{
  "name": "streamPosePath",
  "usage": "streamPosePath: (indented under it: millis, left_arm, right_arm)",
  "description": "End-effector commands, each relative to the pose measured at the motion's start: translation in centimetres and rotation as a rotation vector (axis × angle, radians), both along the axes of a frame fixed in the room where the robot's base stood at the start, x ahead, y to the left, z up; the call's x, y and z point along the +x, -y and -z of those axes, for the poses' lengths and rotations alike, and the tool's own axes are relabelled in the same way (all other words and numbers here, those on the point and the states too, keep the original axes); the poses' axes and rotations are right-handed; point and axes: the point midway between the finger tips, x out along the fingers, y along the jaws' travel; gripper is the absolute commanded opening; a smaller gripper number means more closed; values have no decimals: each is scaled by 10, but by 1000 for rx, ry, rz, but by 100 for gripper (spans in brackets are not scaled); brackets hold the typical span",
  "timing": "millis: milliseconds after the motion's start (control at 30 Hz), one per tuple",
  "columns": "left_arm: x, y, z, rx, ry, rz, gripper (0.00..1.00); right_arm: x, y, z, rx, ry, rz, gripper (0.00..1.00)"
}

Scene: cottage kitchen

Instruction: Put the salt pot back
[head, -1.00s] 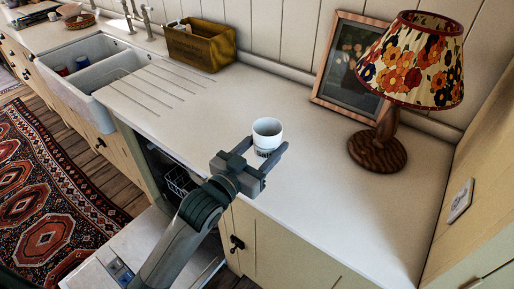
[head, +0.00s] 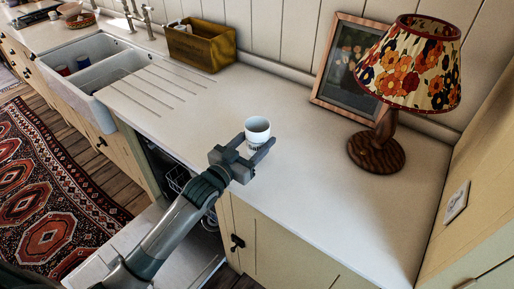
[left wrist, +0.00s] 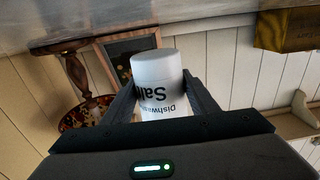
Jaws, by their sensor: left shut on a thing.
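In the left wrist view the salt pot (left wrist: 158,75) sits between the fingers of the left gripper (left wrist: 158,98), with dark lettering reading "Dishwasher Salt" upside down. I cannot tell whether its base touches the worktop. My right gripper is not in view.
The cream worktop (head: 330,190) is clear around the pot. A patterned lamp (head: 412,70) and a framed picture (head: 350,68) stand at the back right. A wooden box (head: 202,45) stands at the back, by the double sink (head: 88,72). An open dishwasher (head: 178,180) is below the worktop.

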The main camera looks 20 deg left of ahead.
Motion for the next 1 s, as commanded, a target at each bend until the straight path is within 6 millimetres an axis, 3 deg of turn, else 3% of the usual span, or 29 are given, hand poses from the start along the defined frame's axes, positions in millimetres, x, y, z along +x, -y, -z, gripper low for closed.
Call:
streamPosePath:
  millis: [300, 767, 800, 833, 1000]
  left_arm:
    - [0, 0, 34, 1, -3, -1, 29]
    - [0, 0, 41, 0, -1, 0, 29]
    - [-1, 0, 40, 1, -2, 0, 63]
    - [-1, 0, 40, 1, -2, 0, 70]
    - [-1, 0, 40, 1, -2, 0, 72]
  right_arm:
    - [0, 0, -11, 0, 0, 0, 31]
    - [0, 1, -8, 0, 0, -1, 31]
    - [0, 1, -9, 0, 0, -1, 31]
    - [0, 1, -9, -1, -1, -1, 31]
    - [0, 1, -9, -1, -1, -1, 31]
